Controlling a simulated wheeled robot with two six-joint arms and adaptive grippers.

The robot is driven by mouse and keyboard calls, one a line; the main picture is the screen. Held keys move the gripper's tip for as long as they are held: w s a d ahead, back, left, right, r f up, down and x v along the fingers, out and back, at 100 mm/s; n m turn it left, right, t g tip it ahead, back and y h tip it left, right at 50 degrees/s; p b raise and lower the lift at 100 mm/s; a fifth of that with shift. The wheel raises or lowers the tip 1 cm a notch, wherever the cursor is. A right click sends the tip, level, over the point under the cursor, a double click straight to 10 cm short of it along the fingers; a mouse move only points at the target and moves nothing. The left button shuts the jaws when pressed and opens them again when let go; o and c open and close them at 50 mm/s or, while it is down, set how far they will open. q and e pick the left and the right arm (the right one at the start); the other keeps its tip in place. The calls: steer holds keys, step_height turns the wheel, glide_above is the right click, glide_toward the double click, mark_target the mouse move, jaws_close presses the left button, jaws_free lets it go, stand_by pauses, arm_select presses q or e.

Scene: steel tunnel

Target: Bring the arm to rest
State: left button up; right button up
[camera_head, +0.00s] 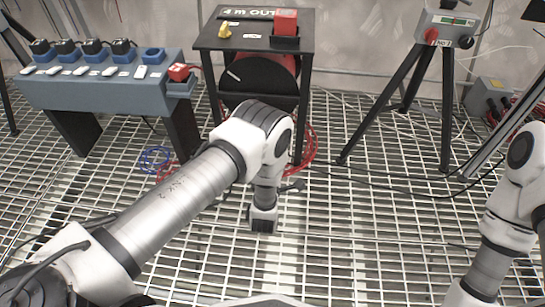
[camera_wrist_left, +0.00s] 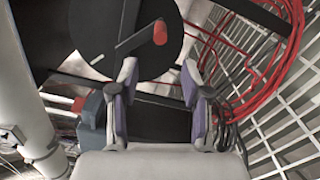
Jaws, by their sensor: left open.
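My left arm reaches in from the left in the head view, bends at its elbow and points down to its wrist over the grating floor. The left gripper's fingers are hidden in the head view. In the left wrist view my left gripper (camera_wrist_left: 160,72) is open, with nothing between its two purple-padded fingers. Beyond the fingertips is the black cable reel (camera_wrist_left: 120,35) with a red knob (camera_wrist_left: 160,32). My right arm shows at the right edge of the head view, and its gripper is outside the picture.
A black stand (camera_head: 260,48) with a red block (camera_head: 286,22) on top is behind the left arm. A grey bench (camera_head: 105,92) with several black plugs is at the left. A tripod (camera_head: 400,108) carries a control box (camera_head: 447,29). Red cables (camera_wrist_left: 270,65) hang beside the reel. The front grating is clear.

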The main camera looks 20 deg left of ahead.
stand_by(0.3)
arm_select(q)
step_height(320, 180, up, 4)
steer(key=w+a+y+p, duration=0.1)
steer(key=a, duration=0.2)
steer(key=s+a+f+m+g+p, duration=0.1)
steer(key=s+a+m+g+p, duration=0.1)
steer(key=s+a+m+g, duration=0.25)
steer(key=s+d+f+m+g+h, duration=0.1)
steer(key=s+f+m+g+h, duration=0.2)
steer(key=s+m+g, duration=0.9)
steer(key=s+d+f+m+g+h, duration=0.1)
steer(key=s+d+f+m+h, duration=0.35)
steer(key=s, duration=1.55)
step_height(320, 180, up, 40)
steer(key=a+m+y+p, duration=0.2)
steer(key=p, duration=3.6)
steer(key=shift+a+f+m+p, duration=0.15)
steer(key=shift+a+m+p, duration=0.15)
steer(key=shift+p, duration=0.05)
